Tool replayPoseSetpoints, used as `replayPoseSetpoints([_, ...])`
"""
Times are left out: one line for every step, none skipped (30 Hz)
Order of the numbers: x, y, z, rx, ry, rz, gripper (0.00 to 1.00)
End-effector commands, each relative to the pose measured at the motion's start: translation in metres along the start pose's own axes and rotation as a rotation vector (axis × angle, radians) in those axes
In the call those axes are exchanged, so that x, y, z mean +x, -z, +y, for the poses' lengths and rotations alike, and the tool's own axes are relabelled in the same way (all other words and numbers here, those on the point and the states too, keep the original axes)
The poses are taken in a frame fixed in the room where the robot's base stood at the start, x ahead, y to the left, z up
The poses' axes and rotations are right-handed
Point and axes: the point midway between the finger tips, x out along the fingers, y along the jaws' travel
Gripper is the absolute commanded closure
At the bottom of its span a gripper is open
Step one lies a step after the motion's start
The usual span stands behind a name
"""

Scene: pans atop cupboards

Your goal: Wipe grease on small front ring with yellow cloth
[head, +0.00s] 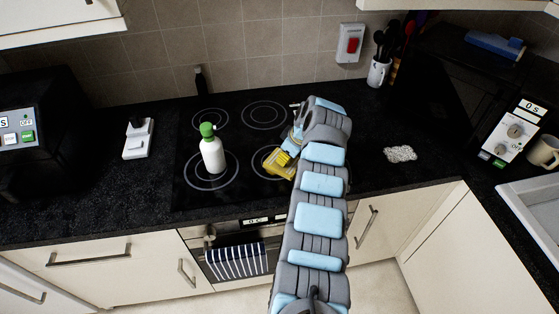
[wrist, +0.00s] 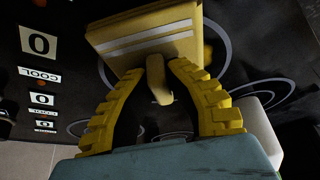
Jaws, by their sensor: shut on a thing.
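My gripper (head: 287,152) is over the small front right ring (head: 262,152) of the black hob. In the wrist view its yellow fingers (wrist: 160,75) are shut on the stubby grip of the yellow cloth (wrist: 148,36), a flat pad with pale stripes. The cloth also shows in the head view (head: 278,166), low at the ring's right side. Whether it touches the glass I cannot tell. A small orange-brown patch (wrist: 208,50) shows beside the cloth in the wrist view; I cannot tell if it is grease. The cloth and gripper hide part of the ring.
A white bottle with a green cap (head: 212,150) stands on the large front left ring, left of my gripper. The back rings (head: 263,115) are clear. A crumpled pale scourer (head: 400,154) lies on the worktop to the right. A striped towel (head: 236,261) hangs on the oven.

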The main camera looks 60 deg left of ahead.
Motion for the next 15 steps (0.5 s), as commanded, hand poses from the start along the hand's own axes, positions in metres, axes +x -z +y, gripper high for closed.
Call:
replayPoseSetpoints([0.003,-0.008,0.003,0.005,-0.001,-0.005,1.00])
replayPoseSetpoints([0.002,-0.009,0.005,0.005,-0.001,-0.004,1.00])
replayPoseSetpoints([0.000,-0.011,0.006,0.006,-0.001,-0.003,1.00])
replayPoseSetpoints([-0.001,-0.011,0.007,0.006,-0.002,-0.003,1.00])
replayPoseSetpoints([-0.002,-0.011,0.008,0.006,-0.002,-0.003,1.00])
replayPoseSetpoints([-0.003,-0.011,0.008,0.005,-0.002,-0.002,1.00])
replayPoseSetpoints([-0.004,-0.010,0.007,0.005,-0.002,-0.002,1.00])
replayPoseSetpoints([-0.004,-0.009,0.006,0.004,-0.001,-0.002,1.00])
replayPoseSetpoints([-0.003,-0.007,0.004,0.003,0.001,-0.001,1.00])
replayPoseSetpoints([-0.002,-0.005,0.002,0.002,0.002,-0.001,1.00])
replayPoseSetpoints([-0.001,-0.003,0.000,0.002,0.002,-0.001,1.00])
replayPoseSetpoints([0.000,-0.001,-0.002,0.002,0.002,-0.001,1.00])
replayPoseSetpoints([0.000,0.001,-0.003,0.003,0.002,0.000,1.00])
replayPoseSetpoints([0.000,0.003,-0.005,0.003,0.001,0.001,1.00])
replayPoseSetpoints([0.000,0.006,-0.006,0.002,-0.001,0.002,1.00])
